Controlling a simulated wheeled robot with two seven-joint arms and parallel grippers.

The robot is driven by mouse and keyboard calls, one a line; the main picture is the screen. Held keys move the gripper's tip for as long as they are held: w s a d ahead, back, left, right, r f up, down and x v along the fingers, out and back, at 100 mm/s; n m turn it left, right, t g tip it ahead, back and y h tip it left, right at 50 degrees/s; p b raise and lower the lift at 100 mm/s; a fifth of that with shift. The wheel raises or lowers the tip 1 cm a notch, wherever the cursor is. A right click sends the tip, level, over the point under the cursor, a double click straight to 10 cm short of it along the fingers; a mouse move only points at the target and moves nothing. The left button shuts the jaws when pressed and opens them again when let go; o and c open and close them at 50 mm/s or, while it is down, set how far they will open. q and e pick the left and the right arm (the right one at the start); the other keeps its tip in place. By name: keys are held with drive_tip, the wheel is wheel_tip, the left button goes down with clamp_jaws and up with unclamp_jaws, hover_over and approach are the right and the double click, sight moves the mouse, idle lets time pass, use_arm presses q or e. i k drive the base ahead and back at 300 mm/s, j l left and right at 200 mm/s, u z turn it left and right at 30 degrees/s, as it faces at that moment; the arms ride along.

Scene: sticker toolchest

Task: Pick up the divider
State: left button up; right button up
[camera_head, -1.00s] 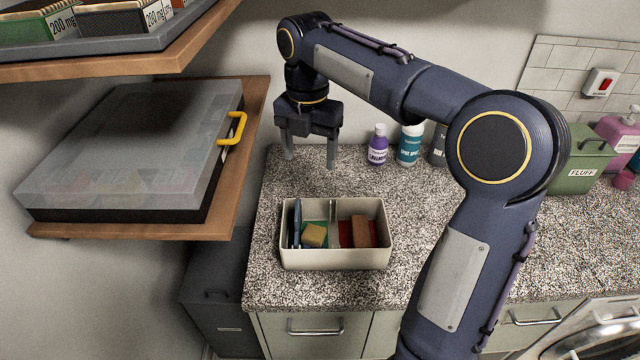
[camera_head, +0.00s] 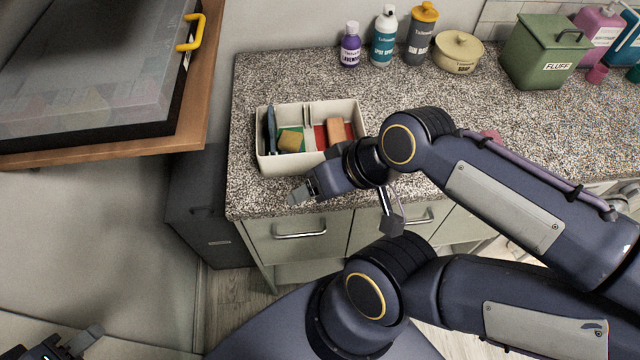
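A beige open tray (camera_head: 262,160) stands on the speckled counter near its front edge. A thin pale upright partition (camera_head: 309,114) splits it across the middle, and a dark blue flat piece (camera_head: 271,130) stands upright at its left end. I cannot tell which of these is the divider. My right gripper (camera_head: 302,192), on the arm from the right, is low by the counter's front edge, just in front of the tray; its finger gap is hidden. My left gripper (camera_head: 75,342) shows only partly at the bottom left corner, far from the tray.
The tray also holds a yellow block (camera_head: 290,141) and a brown block (camera_head: 336,131). Bottles, a yellow pot (camera_head: 458,52) and a green bin (camera_head: 545,50) stand behind. A wooden shelf with a clear-lidded case (camera_head: 80,75) is at the left. Counter behind the tray is clear.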

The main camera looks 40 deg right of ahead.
sight(272, 129)
drive_tip(key=z, duration=1.25)
drive_tip(key=i+l+u, duration=0.1)
drive_tip(key=l+u, duration=0.25)
drive_tip(key=i+l+u, duration=0.1)
drive_tip(key=u, duration=0.25)
